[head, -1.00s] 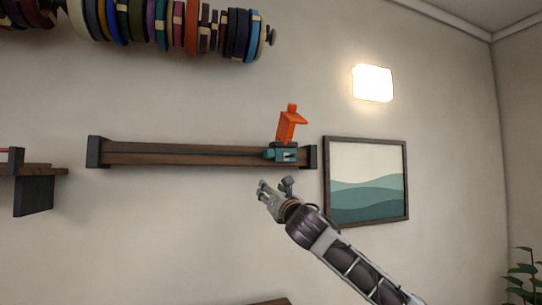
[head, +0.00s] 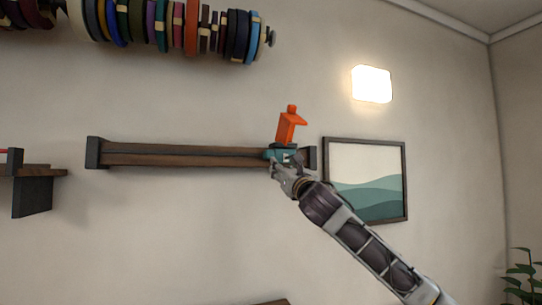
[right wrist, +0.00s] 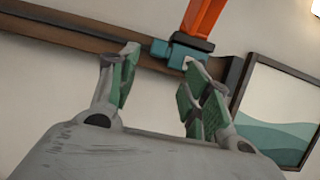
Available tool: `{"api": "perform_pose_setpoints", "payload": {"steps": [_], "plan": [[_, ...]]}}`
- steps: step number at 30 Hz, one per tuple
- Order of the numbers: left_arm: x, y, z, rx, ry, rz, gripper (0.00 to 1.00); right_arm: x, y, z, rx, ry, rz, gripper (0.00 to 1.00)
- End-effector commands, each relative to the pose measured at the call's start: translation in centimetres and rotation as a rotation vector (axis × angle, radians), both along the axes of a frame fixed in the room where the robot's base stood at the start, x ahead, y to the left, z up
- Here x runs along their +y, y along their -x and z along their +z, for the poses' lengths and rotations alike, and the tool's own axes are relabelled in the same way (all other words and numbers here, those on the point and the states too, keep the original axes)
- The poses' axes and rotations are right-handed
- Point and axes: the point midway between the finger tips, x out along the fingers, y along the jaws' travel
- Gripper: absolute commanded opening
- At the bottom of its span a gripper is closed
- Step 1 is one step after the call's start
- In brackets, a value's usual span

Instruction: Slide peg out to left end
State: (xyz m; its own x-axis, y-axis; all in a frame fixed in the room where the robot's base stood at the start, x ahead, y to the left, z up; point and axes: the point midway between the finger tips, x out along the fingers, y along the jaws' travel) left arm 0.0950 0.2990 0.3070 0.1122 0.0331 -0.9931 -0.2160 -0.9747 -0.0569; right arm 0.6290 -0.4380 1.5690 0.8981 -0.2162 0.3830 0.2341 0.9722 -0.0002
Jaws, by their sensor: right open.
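The orange peg (head: 287,126) stands on a teal slider block (head: 272,154) near the right end of a dark wooden rail (head: 180,154) on the wall. In the right wrist view the lower part of the orange peg (right wrist: 203,17) rises from the teal block (right wrist: 180,52). My right gripper (head: 284,163) is just below and in front of the block, partly covering it. In the right wrist view my right gripper (right wrist: 158,78) is open, its green-padded fingers apart and nothing between them. The block lies beyond the fingertips; contact cannot be told. My left gripper is not in view.
The rail has dark end blocks, the left one (head: 94,153) at its far end. A framed picture (head: 366,180) hangs right of the rail. A rod of coloured rings (head: 192,28) is above, and a shelf (head: 34,188) is at left. The rail's middle is clear.

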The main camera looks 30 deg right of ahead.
Motion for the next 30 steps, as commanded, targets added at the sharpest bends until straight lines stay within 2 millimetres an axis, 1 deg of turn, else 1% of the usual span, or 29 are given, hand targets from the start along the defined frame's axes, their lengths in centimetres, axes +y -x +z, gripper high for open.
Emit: {"api": "perform_pose_setpoints", "payload": {"steps": [5, 11, 21, 30], "plan": [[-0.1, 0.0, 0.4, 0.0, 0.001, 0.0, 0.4, -0.2, -1.1, 0.6, -0.001, -0.003, 0.001, 0.48], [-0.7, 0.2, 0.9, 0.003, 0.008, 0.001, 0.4, -0.7, -2.7, 1.3, -0.001, -0.003, 0.0, 0.48], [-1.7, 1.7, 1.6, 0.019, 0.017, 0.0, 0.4, -1.3, -5.7, 2.6, 0.0, -0.001, 0.002, 0.48], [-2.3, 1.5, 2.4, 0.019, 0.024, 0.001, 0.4, -2.0, -8.2, 3.6, -0.001, -0.003, 0.001, 0.48]]}}
